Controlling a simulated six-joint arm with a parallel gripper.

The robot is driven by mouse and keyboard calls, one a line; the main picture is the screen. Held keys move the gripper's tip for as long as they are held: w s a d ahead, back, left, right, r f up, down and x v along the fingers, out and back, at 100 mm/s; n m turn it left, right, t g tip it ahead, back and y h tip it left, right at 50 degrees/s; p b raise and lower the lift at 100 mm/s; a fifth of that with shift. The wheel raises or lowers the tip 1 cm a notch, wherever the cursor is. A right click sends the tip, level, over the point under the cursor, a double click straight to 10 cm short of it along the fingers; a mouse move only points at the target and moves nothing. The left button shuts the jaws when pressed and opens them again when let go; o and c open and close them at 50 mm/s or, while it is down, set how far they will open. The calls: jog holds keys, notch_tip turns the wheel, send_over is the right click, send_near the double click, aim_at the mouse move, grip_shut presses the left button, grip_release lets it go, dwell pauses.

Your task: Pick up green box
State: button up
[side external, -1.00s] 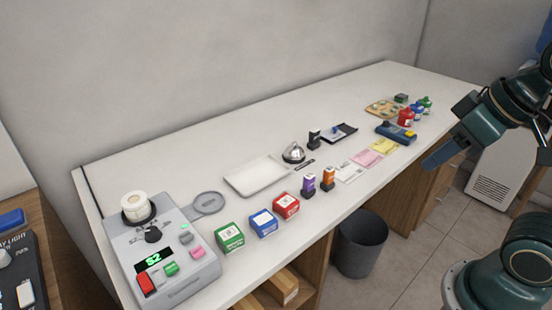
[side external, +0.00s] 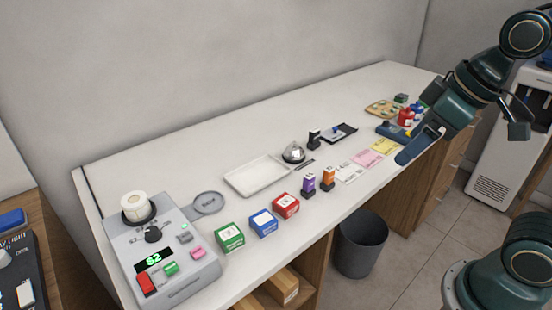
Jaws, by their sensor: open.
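The green box (side external: 229,237) is a small carton with a white label on top. It sits upright on the white counter (side external: 180,160), near its front edge, just right of the grey device. A blue box (side external: 263,222) and a red box (side external: 286,205) stand in a row to its right. My gripper (side external: 408,157) is at the right, over the front edge of the counter by the paper slips, far from the green box. Its fingers point down and left and are open, with nothing seen between them.
A grey device (side external: 160,250) with buttons and a display stands left of the green box. A white tray (side external: 256,175), a bell (side external: 293,153) and purple and orange stamps (side external: 318,181) lie to the right. A grey bin (side external: 361,243) stands on the floor below.

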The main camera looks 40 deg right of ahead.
jog(key=w+a+f+n+g+y, duration=0.2)
jog(key=w+a+f+n, duration=0.4)
jog(key=w+a, duration=0.3)
jog(key=w+a+f+n+g+y, duration=0.1)
jog(key=w+a+f+n, duration=0.6)
jog(key=w, duration=0.7)
jog(key=a+n+g, duration=0.1)
jog(key=a, duration=0.1)
jog(key=shift+w+a+f+n+g+y, duration=0.2)
jog(key=shift+a+n+g+y, duration=0.1)
jog(key=shift+a+g+y, duration=0.1)
jog(key=shift+s+f, duration=0.1)
send_over(227, 235)
jog(key=d, duration=0.2)
notch_tip(227, 235, down, 7)
jog(key=shift+s+f, duration=0.1)
jog(key=shift+f, duration=0.25)
